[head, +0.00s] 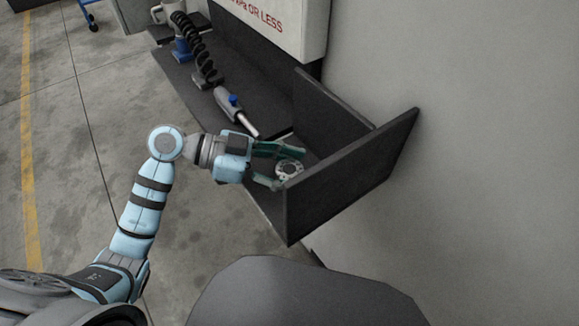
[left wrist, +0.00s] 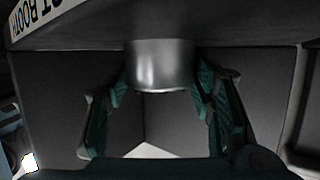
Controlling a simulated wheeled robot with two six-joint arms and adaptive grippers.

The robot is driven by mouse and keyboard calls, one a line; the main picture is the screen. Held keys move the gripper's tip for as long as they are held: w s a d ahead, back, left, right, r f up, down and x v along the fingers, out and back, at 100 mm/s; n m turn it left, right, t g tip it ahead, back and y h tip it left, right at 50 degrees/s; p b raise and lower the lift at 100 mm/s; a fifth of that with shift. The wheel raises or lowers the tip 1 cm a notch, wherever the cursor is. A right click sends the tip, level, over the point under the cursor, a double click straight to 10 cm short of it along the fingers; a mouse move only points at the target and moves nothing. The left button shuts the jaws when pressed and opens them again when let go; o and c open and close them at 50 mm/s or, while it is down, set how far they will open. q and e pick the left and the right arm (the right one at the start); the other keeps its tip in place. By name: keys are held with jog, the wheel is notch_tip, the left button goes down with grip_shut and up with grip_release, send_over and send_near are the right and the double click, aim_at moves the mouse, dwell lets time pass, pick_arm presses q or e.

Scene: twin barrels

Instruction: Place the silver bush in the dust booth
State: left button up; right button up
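The silver bush (head: 289,170) is a short metal ring with small holes around its face in the head view. In the left wrist view it is a shiny cylinder (left wrist: 160,66). My left gripper (head: 288,170) has a green finger on each side of the bush and appears shut on it. Its fingers also flank the bush in the left wrist view (left wrist: 160,75). The dust booth (head: 352,175) has dark upright walls, and the bush is beside its near wall. I cannot tell whether the bush touches a surface. My right gripper is not in view.
A dark bench (head: 190,85) runs up and left from the booth. A grey tool with a blue button (head: 235,105) and a black coiled hose (head: 195,45) are on it. A white sign with red letters (head: 275,20) hangs above. Open concrete floor lies left.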

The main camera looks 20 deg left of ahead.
pick_arm(q)
jog(key=shift+o, duration=0.9)
jog(key=shift+r, duration=0.1)
jog(key=p+v, duration=0.1)
jog(key=v, duration=1.1)
jog(key=shift+p, duration=0.3)
jog(key=shift+d, duration=0.1)
